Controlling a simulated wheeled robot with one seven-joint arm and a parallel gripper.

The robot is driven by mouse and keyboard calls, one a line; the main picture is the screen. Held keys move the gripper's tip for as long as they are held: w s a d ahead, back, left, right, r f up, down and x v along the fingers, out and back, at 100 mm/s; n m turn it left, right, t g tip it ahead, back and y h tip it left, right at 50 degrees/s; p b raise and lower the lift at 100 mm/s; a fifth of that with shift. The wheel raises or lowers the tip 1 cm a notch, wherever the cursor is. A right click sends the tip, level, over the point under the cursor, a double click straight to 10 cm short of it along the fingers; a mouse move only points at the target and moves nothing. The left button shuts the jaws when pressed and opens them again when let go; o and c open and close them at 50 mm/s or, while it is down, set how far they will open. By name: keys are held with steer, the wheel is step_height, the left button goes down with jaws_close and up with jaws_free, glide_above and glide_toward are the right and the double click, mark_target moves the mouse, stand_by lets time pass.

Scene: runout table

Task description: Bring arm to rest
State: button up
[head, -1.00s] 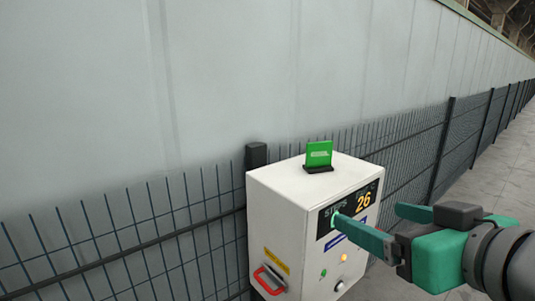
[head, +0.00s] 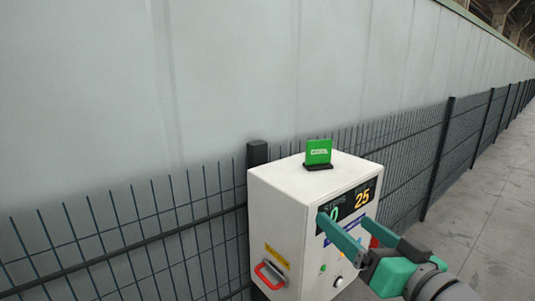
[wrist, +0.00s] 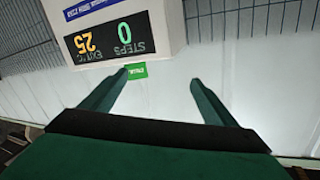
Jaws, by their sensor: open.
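My gripper (head: 345,220) is open and empty, in front of the display face of a white control box (head: 300,190). Its green fingers point at the box, and the left finger overlaps the display's lower left in the head view. I cannot tell whether it touches. In the wrist view the two fingers (wrist: 161,77) are spread apart, with nothing between them but a small green sign and pale wall beyond. The display (wrist: 110,38) shows upside down there, reading STEPS 0 and EXIT 25.
A green sign (head: 318,152) stands on the box top. A red handle (head: 270,275) is on its left face. Knobs and lights sit below the display, and something red shows behind my right finger. A dark mesh fence (head: 130,235) runs behind, before a grey wall (head: 230,80). Paving (head: 490,210) lies clear at right.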

steer(key=w+a+f+m+t+h, duration=0.1)
steer(key=w+f+m, duration=0.15)
steer(key=f, duration=0.55)
steer(key=w+a+f+m+t+h, duration=0.1)
steer(key=a+f+m+h, duration=0.15)
steer(key=f, duration=0.55)
steer(key=s+a+f+m+h, duration=0.2)
steer(key=s+f, duration=0.2)
steer(key=f, duration=0.6)
steer(key=s+a+f+m+h, duration=0.1)
steer(key=s+a+f+h, duration=0.2)
steer(key=f, duration=0.6)
steer(key=s+a+f+n+g, duration=0.1)
steer(key=s+a+f, duration=0.1)
steer(key=s+f, duration=0.4)
steer(key=s+a+f+n+g, duration=0.1)
steer(key=s+a+f, duration=0.15)
steer(key=s, duration=0.55)
steer(key=s+a+n+y, duration=0.2)
steer(key=s+n, duration=0.3)
steer(key=s, duration=1.1)
steer(key=shift+a+f+n+g, duration=0.3)
steer(key=shift+a+f+g, duration=0.1)
steer(key=shift+f, duration=0.05)
